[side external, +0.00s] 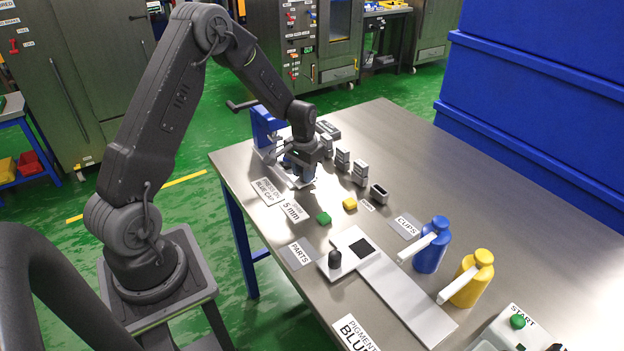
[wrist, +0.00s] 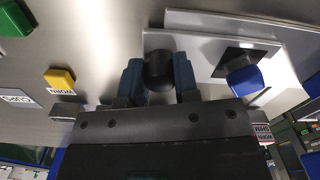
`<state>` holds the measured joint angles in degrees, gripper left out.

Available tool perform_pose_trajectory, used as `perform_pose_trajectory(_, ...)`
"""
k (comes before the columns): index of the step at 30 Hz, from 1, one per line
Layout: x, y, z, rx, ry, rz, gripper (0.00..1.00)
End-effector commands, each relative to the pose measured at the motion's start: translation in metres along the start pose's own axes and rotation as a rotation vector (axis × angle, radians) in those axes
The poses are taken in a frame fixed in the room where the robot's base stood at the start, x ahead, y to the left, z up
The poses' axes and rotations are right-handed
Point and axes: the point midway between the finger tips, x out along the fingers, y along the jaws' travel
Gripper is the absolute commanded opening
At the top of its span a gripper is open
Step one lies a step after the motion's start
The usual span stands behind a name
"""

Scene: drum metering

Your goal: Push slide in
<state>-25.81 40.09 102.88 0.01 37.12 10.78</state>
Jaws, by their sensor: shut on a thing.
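My gripper (side external: 300,178) is low over the white fixture at the far-left corner of the table. In the wrist view, my two dark blue fingers (wrist: 160,80) are shut on a dark round knob (wrist: 158,68), one finger on each side. I take this knob to be the slide's handle; the slide body below it is mostly hidden. The white fixture plate (wrist: 192,44) lies right of the fingers, with a dark square opening (wrist: 232,56) and a blue block (wrist: 245,81) beside it. How far the slide is in cannot be told.
Green (side external: 324,218) and yellow (side external: 350,204) blocks lie nearby. A blue bracket (side external: 266,127) rises at the fixture. Another white plate (side external: 405,300) with a dark knob, plus blue (side external: 430,250) and yellow (side external: 472,280) bottles, stand nearer.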

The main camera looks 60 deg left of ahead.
Motion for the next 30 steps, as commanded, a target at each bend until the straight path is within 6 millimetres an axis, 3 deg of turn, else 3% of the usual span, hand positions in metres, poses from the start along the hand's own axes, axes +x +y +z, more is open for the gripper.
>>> perform_pose_trajectory(3,0.000,-0.025,-0.007,-0.005,0.003,0.000,0.00)
perform_pose_trajectory(6,0.000,-0.036,-0.010,-0.003,0.002,0.000,0.00)
perform_pose_trajectory(16,-0.001,-0.038,-0.011,-0.001,0.004,-0.001,0.00)
perform_pose_trajectory(17,-0.001,-0.038,-0.011,-0.001,0.004,-0.001,0.32)
perform_pose_trajectory(24,0.000,-0.037,-0.010,-0.001,0.003,0.000,0.54)
perform_pose_trajectory(30,0.000,-0.037,-0.010,-0.001,0.002,0.000,0.54)
